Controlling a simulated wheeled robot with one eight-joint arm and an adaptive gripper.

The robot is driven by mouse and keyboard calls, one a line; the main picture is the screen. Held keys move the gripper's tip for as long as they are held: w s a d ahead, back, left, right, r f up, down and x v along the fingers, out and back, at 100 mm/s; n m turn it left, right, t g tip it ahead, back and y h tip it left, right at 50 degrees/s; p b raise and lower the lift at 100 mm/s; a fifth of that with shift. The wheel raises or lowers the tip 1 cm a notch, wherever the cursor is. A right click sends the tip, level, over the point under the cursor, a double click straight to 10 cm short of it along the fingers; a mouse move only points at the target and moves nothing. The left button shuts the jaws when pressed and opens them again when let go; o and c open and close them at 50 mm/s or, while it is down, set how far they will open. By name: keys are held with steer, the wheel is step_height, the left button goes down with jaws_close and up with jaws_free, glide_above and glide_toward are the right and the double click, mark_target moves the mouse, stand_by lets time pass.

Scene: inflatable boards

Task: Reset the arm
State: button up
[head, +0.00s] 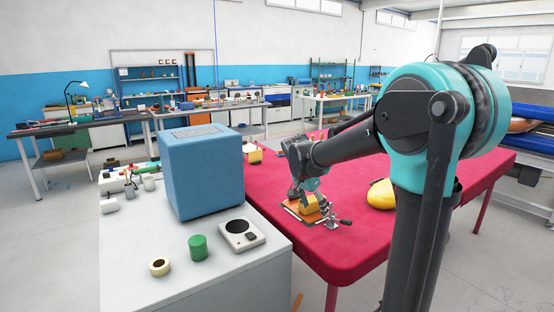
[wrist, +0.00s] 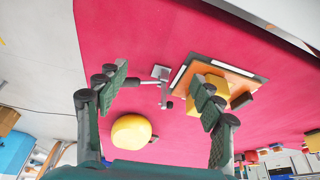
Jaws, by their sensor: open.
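My gripper (head: 308,186) is at the end of my arm, above the near left part of the red table (head: 262,196). In the wrist view its two dark ribbed fingers stand wide apart with nothing between the pads, so my gripper (wrist: 160,96) is open and empty. Beyond the right finger is an orange board (wrist: 246,77) with a yellow block (wrist: 218,84) on it, partly hidden by that finger. In the head view the yellow block (head: 313,209) shows just below the gripper. Whether the fingers touch it cannot be told there.
A small metal clamp (wrist: 163,86) sits beside the board. A rounded yellow object (head: 380,195) lies on the table, partly behind my arm. A white cabinet (head: 200,291) at left bears a blue box (head: 202,172), green cylinder (head: 198,247), tape roll (head: 159,266) and grey device (head: 241,234).

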steer(key=s+d+f+n, duration=0.1)
steer(key=s+f, duration=0.1)
steer(key=s, duration=0.1)
steer(key=s+d+f+n+y, duration=0.1)
steer(key=s+d+f+n, duration=0.1)
steer(key=s, duration=0.2)
steer(key=s+d+f+n, duration=0.1)
steer(key=s+f, duration=0.1)
steer(key=s, duration=0.2)
steer(key=shift+d+f+n+y, duration=0.15)
steer(key=shift+d+n+y, duration=0.25)
steer(key=s+f+n, duration=0.2)
steer(key=s+f, duration=0.1)
steer(key=s, duration=0.3)
steer(key=s+d+f+n+t+y, duration=0.1)
steer(key=s+f+n, duration=0.2)
steer(key=s, duration=0.3)
steer(key=shift+s+d+f+t+y, duration=0.15)
steer(key=shift+d+f+t+y, duration=0.15)
steer(key=shift+f, duration=0.45)
